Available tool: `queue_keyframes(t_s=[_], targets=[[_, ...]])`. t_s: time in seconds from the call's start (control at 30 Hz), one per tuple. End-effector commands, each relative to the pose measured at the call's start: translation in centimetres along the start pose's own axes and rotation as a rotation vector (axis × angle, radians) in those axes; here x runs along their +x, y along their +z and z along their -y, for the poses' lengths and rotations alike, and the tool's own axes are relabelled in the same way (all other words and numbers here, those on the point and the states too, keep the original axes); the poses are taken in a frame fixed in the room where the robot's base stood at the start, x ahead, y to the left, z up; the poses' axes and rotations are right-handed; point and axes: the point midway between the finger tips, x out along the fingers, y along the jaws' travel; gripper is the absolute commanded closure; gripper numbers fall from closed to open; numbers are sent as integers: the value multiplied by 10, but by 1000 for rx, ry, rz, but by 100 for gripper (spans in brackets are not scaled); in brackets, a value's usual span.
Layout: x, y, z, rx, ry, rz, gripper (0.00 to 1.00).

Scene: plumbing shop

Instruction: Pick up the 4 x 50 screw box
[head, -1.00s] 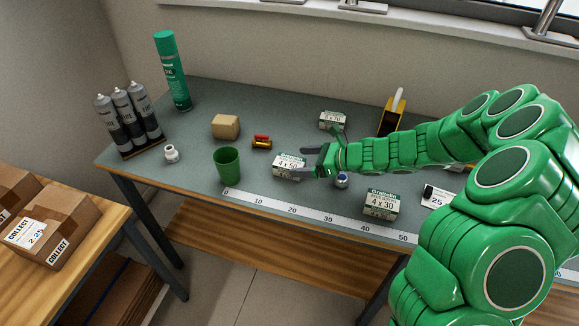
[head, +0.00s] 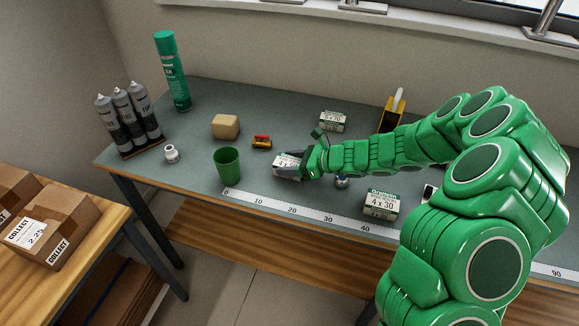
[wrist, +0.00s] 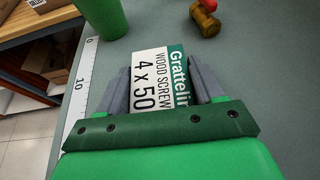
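The 4 x 50 screw box (wrist: 153,75), white with a green band and dark print, lies on the bench between my gripper's two grey fingers in the wrist view. In the head view the box (head: 286,163) is partly hidden by my gripper (head: 298,165). In the wrist view my gripper (wrist: 160,88) has one finger on each side of the box. A narrow gap seems to show on the left; contact on either side is not clear. The box rests on the bench top.
A green cup (head: 227,165) stands just left of the box. A 4 x 30 box (head: 381,204) is to the front right and another box (head: 332,121) behind. A small red and brass valve (head: 262,142) and a tan block (head: 226,127) are behind left. A ruler strip (head: 290,209) runs along the front.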

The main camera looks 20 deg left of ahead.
Motion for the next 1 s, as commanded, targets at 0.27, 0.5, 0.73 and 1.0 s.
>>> queue_keyframes(t_s=[0.27,0.5,0.73,1.0], targets=[[0,0,0,0,0,0,77],[0,1,0,0,0,1,79],[-5,13,0,-2,-1,2,79],[-25,41,-11,-1,-1,2,79]])
